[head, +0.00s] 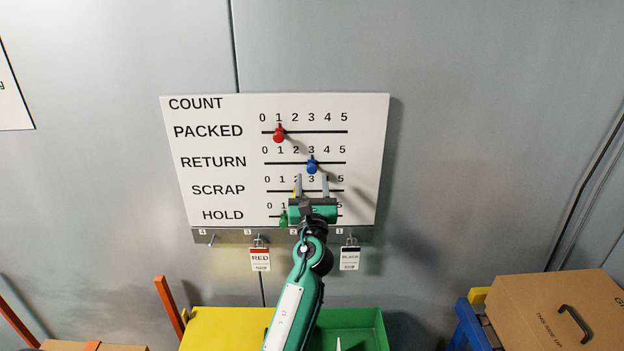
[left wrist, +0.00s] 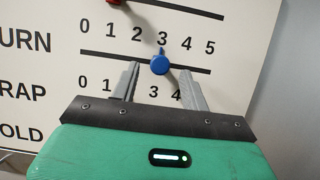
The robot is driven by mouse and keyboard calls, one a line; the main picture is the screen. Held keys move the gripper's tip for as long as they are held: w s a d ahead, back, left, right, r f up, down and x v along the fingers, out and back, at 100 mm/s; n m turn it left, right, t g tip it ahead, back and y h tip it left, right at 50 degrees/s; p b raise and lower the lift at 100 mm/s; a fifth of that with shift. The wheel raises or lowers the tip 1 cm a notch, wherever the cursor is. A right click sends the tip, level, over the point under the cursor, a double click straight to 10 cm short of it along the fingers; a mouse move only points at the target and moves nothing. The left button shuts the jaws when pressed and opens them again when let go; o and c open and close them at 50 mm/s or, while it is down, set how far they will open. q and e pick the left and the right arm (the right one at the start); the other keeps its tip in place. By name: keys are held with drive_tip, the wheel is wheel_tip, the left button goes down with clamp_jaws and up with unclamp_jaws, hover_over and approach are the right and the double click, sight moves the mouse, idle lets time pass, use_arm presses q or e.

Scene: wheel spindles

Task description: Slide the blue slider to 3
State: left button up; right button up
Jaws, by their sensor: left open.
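The white count board (head: 215,178) hangs on the grey wall with slots labelled PACKED, RETURN, SCRAP and HOLD. The blue slider (head: 312,166) is on the RETURN slot, at the 3 of its scale. In the left wrist view the blue slider (left wrist: 160,65) has its pointer just under the 3. My left gripper (head: 312,183) is open and empty, just below the blue slider. In the left wrist view its fingers (left wrist: 160,82) stand apart on either side below the knob, not closed on it. My right gripper is not in view.
A red slider (head: 279,135) is at 1 on PACKED. A green slider (head: 284,221) is near 1 on HOLD, and a yellow one on SCRAP is mostly hidden. Tags RED (head: 260,259) and BLACK (head: 350,258) hang below. A cardboard box (head: 545,300) stands at right.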

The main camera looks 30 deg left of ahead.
use_arm(q)
drive_tip(key=b+v, duration=0.3)
drive_tip(key=v, duration=0.8)
drive_tip(key=shift+d, duration=0.2)
drive_tip(key=shift+s, duration=0.1)
